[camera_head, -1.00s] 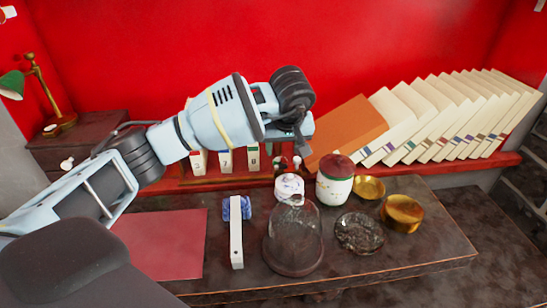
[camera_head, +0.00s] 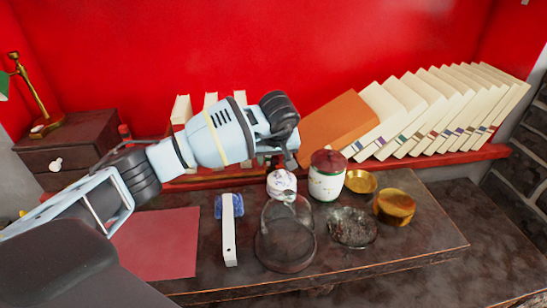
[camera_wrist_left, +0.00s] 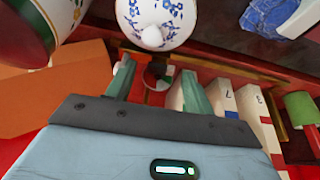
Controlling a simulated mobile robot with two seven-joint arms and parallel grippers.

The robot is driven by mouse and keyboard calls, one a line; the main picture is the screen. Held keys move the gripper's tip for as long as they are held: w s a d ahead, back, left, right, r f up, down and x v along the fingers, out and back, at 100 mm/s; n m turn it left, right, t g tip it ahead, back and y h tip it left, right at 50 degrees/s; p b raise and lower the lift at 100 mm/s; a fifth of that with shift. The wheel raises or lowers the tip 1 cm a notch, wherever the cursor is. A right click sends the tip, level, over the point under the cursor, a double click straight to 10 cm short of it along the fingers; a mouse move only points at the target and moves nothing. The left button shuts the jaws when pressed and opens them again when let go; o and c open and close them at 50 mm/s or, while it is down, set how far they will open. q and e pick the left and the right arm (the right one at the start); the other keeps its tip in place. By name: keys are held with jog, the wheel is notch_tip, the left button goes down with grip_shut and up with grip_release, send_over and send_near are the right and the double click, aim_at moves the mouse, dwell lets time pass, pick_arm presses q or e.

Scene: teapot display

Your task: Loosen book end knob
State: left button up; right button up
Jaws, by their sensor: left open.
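My left gripper (camera_head: 277,160) is low over the red shelf, behind the teapot and beside the numbered white books. It also shows in the left wrist view (camera_wrist_left: 157,84), with its two green-grey fingers apart. Between and beyond the fingertips is a small reddish-brown part with a round pale-and-green piece (camera_wrist_left: 159,76). It may be the book end knob, but I cannot tell for sure. In the head view the gripper hides that spot. The numbered books (camera_wrist_left: 222,97) stand just right of the fingers in the wrist view. My right gripper does not show.
A blue-and-white teapot (camera_head: 281,184) and a red-lidded jar (camera_head: 327,174) stand close in front of the gripper. An orange book (camera_head: 335,130) and several cream books (camera_head: 420,115) lean at right. A glass dome (camera_head: 286,240) and brass bowls stand on the table.

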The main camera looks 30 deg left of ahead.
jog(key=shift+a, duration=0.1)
pick_arm(q)
jog(key=c, duration=1)
